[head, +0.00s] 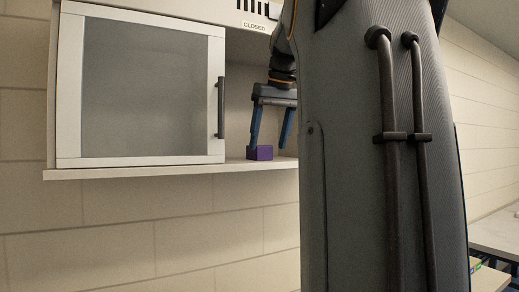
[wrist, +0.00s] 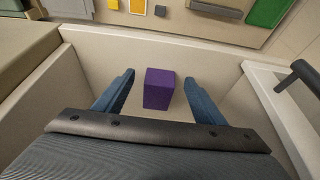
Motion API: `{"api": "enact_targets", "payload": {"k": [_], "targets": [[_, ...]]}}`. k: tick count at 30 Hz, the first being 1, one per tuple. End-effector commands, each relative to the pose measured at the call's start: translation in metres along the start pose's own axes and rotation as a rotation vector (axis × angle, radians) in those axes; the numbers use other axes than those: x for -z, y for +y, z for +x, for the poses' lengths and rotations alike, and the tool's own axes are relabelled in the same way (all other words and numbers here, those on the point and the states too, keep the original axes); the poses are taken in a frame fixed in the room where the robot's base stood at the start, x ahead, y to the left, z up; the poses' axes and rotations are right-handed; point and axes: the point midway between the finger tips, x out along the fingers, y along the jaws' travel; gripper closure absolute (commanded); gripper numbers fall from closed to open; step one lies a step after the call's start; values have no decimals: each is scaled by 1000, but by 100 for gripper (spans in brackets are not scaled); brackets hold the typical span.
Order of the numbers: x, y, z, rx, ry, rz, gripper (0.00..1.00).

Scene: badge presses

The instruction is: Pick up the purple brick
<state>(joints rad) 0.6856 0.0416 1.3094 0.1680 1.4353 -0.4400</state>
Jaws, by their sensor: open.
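The purple brick (head: 262,153) sits on the cabinet's bottom shelf, in the open part just right of the glass door. My gripper (head: 268,150) points down over it with blue fingers apart. In the wrist view the purple brick (wrist: 159,89) lies between the two open fingers (wrist: 158,92), with a gap on each side. The fingers do not appear to touch it. The right part of the shelf is hidden behind my arm in the head view.
The cabinet door (head: 145,90) with its dark handle (head: 220,107) stands left of the brick; the handle also shows in the wrist view (wrist: 298,75). Cabinet walls enclose the brick closely. A green item (wrist: 269,12) and yellow items lie beyond the shelf edge.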

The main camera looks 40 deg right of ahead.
Motion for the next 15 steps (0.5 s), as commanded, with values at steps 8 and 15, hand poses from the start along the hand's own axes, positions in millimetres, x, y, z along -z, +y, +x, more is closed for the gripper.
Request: {"api": "enact_targets", "payload": {"k": [8, 15], "targets": [[27, -2, 10, 2, -3, -5, 36], [36, -2, 38, 1, -1, -2, 36]]}}
